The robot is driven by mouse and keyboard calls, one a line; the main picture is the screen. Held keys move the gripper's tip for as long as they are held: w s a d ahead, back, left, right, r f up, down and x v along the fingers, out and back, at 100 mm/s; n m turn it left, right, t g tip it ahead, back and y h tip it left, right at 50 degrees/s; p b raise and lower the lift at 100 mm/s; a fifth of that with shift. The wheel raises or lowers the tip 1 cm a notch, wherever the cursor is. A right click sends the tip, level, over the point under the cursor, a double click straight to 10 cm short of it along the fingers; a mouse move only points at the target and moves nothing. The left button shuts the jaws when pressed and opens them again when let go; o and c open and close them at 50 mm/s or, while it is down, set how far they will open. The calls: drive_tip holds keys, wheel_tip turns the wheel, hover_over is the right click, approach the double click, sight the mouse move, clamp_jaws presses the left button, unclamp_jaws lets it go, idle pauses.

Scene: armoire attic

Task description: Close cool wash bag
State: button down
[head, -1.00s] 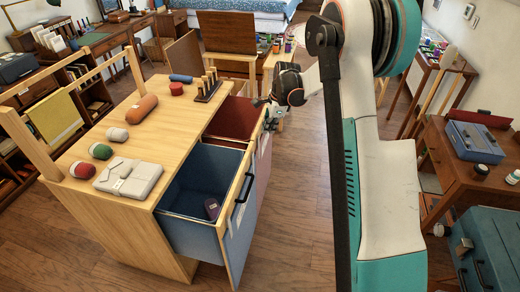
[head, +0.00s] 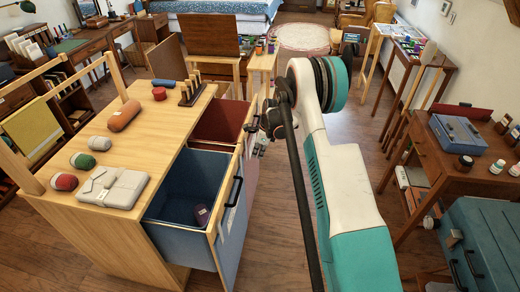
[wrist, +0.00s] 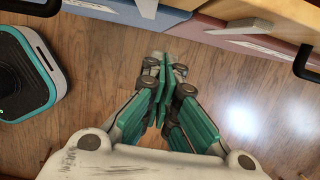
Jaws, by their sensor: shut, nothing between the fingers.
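The blue bag (head: 188,190), which I take as the cool wash bag, is pulled out of the wooden unit. Its wooden front bears a black handle (head: 234,191) and a pale label, and a small dark purple item (head: 202,214) lies inside. The red bag (head: 218,122) behind it is also pulled out. My gripper (head: 270,124) is beyond the blue bag, near the red bag's outer side, partly hidden by my arm. In the wrist view my gripper (wrist: 163,68) is shut and empty above the floor. The blue front (wrist: 185,17) and red front (wrist: 252,42) show there, apart from the fingers.
The wooden unit's top (head: 150,130) holds a folded grey cloth (head: 112,187), several rolls and a peg rack (head: 189,93). A desk with a blue box (head: 458,134) and a teal chest (head: 490,235) stand at right. Wooden floor lies between.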

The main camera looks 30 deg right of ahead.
drive_tip(key=shift+w+a+f+b, duration=0.3)
drive_tip(key=shift+w+a+f, duration=0.15)
drive_tip(key=shift+a, duration=0.15)
drive_tip(key=shift+w+a+f+b, duration=0.3)
drive_tip(key=shift+w+a, duration=0.15)
drive_tip(key=shift+a, duration=0.2)
drive_tip(key=shift+w+a+f+b, duration=0.3)
drive_tip(key=shift+w+a+f, duration=0.15)
drive_tip(key=shift+a, duration=0.15)
